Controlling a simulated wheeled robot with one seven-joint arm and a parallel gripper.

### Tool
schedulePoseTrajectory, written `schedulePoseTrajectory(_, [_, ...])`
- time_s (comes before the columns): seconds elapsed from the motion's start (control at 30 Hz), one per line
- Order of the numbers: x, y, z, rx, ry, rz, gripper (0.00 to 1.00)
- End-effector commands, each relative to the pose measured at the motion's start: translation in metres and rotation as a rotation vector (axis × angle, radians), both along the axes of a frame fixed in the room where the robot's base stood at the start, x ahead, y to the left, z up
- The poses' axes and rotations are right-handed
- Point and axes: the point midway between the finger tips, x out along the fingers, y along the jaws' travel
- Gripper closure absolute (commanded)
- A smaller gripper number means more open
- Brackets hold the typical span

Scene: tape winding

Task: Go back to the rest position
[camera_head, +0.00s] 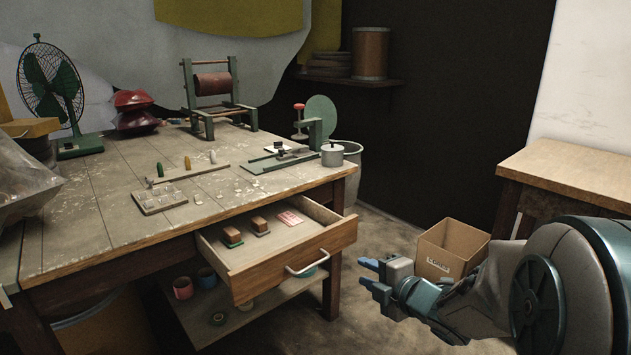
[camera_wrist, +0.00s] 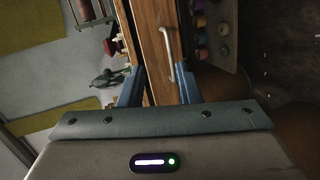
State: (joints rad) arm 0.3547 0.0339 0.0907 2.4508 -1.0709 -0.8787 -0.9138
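My gripper (camera_head: 362,272) is at the lower right of the head view, in front of the table and right of the open drawer. Its blue fingers point left and hold nothing. In the wrist view my gripper (camera_wrist: 159,70) has its two fingers apart. The wooden drawer (camera_head: 262,274) is pulled out and holds two small brown-topped blocks and a pink card. Its metal handle (camera_head: 307,264) is apart from the fingers. In the wrist view the handle (camera_wrist: 168,50) lies beyond them.
The worn worktable (camera_head: 110,200) fills the left, with a fan (camera_head: 52,95), a roller stand (camera_head: 211,97) and a metal pot (camera_head: 332,156) on it. A cardboard box (camera_head: 451,248) stands on the floor behind my gripper. A wooden side table (camera_head: 575,172) is at right.

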Motion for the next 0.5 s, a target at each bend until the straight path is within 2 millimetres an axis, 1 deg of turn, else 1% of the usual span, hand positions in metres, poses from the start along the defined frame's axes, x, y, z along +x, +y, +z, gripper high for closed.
schedulePoseTrajectory(0.03, [0.002, -0.006, 0.03, 0.01, 0.033, -0.069, 0.7])
schedulePoseTrajectory(0.1, [0.002, -0.018, 0.051, 0.038, 0.092, -0.181, 0.7])
schedulePoseTrajectory(0.27, [-0.006, -0.043, 0.092, 0.136, 0.227, -0.44, 0.7])
schedulePoseTrajectory(0.37, [-0.019, -0.056, 0.117, 0.215, 0.312, -0.597, 0.7])
schedulePoseTrajectory(0.5, [-0.044, -0.069, 0.148, 0.345, 0.436, -0.809, 0.7])
